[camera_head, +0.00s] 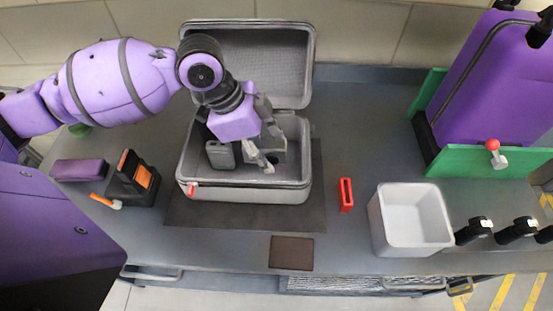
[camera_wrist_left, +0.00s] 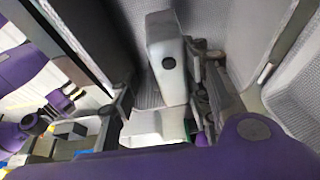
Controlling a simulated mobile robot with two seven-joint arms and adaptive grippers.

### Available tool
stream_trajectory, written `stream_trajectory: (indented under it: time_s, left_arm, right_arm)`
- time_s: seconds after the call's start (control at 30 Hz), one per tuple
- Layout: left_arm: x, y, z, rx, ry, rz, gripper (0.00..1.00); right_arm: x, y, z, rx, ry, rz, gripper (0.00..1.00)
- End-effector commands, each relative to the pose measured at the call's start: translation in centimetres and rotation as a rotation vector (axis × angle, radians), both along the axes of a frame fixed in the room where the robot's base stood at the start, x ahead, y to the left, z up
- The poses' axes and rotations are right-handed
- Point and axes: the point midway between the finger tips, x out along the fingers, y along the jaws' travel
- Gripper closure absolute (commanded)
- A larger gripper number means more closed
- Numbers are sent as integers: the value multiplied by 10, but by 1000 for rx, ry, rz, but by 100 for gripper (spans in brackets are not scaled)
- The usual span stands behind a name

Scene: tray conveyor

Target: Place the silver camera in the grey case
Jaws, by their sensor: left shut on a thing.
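The grey case (camera_head: 191,187) stands open on the table, its lid (camera_head: 297,55) raised at the back. My left gripper (camera_head: 267,147) reaches down inside the case from above. It is shut on a small grey-silver thing, which I take for the silver camera (camera_head: 278,152), in the right part of the case. In the left wrist view, a pale silver piece (camera_wrist_left: 155,126) sits between the fingers. The fingers hide much of it, and I cannot tell whether it touches the case floor. A grey block (camera_head: 221,155) stands in the left part of the case. My right gripper is not in view.
A dark mat (camera_head: 240,217) lies under the case. A red piece (camera_head: 346,195), white bin (camera_head: 411,245) and brown square (camera_head: 291,253) lie right and front. A black holder (camera_head: 130,180), orange-handled tool (camera_head: 105,201) and purple box (camera_head: 79,170) are left.

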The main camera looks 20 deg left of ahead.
Motion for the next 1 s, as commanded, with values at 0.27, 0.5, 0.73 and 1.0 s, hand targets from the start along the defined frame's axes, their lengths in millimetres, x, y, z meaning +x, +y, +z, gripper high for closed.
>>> stream_trajectory:
  time_s: [0.27,0.5,0.73,1.0]
  left_arm:
    - [18,-12,-24,-1,-3,1,87]
    - [23,-16,-52,0,0,1,87]
    - [24,-16,-63,0,-6,0,87]
    - [24,-16,-65,0,-4,1,50]
  right_arm:
    - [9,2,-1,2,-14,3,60]
    - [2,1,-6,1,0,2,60]
    - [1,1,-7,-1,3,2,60]
    - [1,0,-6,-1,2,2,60]
